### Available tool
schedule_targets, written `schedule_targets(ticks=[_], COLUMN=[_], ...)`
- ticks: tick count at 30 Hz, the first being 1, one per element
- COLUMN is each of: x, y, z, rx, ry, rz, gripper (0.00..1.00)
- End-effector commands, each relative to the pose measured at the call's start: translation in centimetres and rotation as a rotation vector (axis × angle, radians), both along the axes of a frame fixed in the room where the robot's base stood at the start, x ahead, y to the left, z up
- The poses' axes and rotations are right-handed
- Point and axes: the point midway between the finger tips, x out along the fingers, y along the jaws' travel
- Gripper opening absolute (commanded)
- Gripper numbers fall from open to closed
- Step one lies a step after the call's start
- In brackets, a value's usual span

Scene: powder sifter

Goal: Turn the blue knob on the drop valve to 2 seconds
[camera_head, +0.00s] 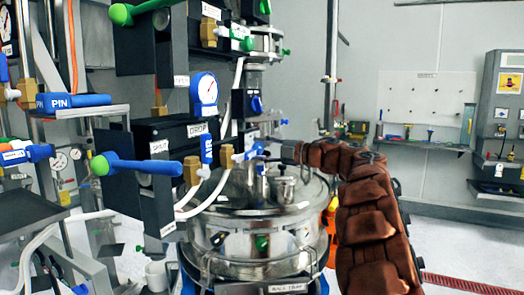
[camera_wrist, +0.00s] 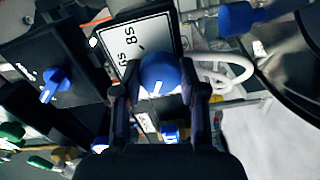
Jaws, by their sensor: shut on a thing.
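The blue knob (camera_wrist: 158,72) is in the middle of the wrist view, in front of a pale dial plate (camera_wrist: 133,50). The marks 8s and 6s can be read on the plate; a 2-second mark cannot be made out. The knob has a white line on its face. My gripper (camera_wrist: 161,92) is shut on the knob, one dark finger at each side. In the head view my gripper (camera_head: 280,152) reaches in beside the dark valve boxes; a DROP label (camera_head: 197,130) shows to its left. The held knob cannot be made out there.
Another blue knob (camera_wrist: 55,85) is on a black box left in the wrist view. In the head view, a steel sifter vessel (camera_head: 255,235) stands below my gripper. A gauge (camera_head: 206,88), blue-handled valves (camera_head: 145,167) and white hoses crowd the left. The floor at right is open.

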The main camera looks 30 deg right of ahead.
Motion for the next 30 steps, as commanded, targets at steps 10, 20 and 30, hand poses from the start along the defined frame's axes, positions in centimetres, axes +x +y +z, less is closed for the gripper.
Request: schedule_targets(ticks=[10,20,30], x=[0.0,0.0,-3.3], y=[0.0,0.0,-2.1], z=[0.0,0.0,0.0], rx=[0.000,0.000,0.002], ry=[0.000,0.000,0.000], rz=[0.000,0.001,-0.004], gripper=[0.62,0.67,0.67])
